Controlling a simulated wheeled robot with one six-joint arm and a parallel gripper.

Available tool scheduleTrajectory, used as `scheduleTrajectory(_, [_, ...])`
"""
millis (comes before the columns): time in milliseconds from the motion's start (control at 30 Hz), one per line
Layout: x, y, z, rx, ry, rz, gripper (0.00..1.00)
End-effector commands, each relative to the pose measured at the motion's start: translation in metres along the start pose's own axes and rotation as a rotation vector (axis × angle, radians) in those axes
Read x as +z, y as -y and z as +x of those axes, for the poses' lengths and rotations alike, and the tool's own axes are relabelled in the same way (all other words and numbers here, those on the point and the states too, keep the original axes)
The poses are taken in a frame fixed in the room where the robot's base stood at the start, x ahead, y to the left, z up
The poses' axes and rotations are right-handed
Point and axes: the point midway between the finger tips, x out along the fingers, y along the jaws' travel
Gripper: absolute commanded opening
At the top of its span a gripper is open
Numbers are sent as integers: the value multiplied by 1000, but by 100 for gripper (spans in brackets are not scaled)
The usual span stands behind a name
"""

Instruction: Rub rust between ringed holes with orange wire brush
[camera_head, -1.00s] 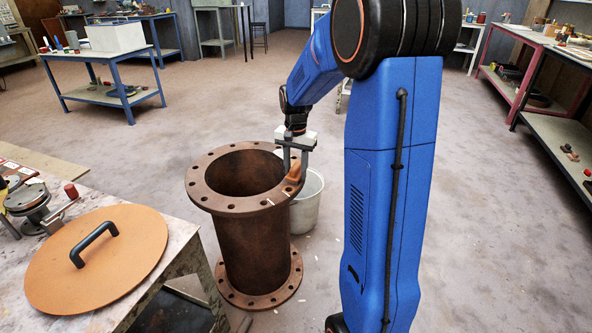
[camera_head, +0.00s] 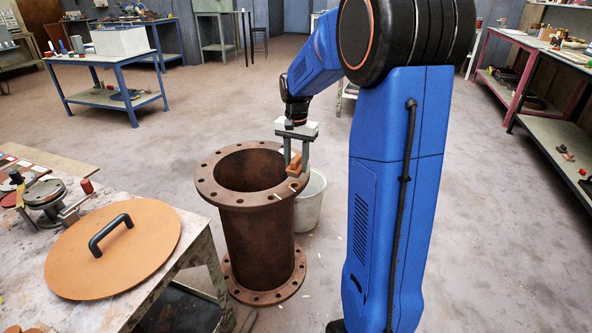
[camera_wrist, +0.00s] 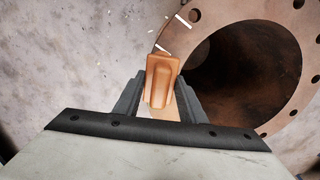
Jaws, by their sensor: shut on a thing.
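A rusty brown pipe stands upright on its lower flange, and its top flange (camera_head: 221,193) has a circle of bolt holes around a dark bore. Two short white marks lie on the front right of this flange, and they show in the wrist view as white strokes (camera_wrist: 183,20). My gripper (camera_head: 297,168) is shut on the orange brush (camera_head: 294,162) at the right side of the flange. In the wrist view the brush (camera_wrist: 163,78) sits between both fingers and overlaps the flange's outer edge. Its bristles are hidden, and I cannot tell whether it touches the flange. Rings around holes are not clear.
A white bucket (camera_head: 311,207) stands on the floor right behind the pipe. A bench at the left holds an orange round lid (camera_head: 150,262) with a black handle. A blue table (camera_head: 115,105) stands farther back. The floor right of the pipe is mostly clear.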

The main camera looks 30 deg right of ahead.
Motion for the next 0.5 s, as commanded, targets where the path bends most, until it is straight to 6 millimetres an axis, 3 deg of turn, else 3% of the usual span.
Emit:
scheduleTrajectory(300, [-1, -2, -29, 0, 0, -3, 4])
scheduleTrajectory(500, [-1, -3, -37, 0, 0, -4, 4])
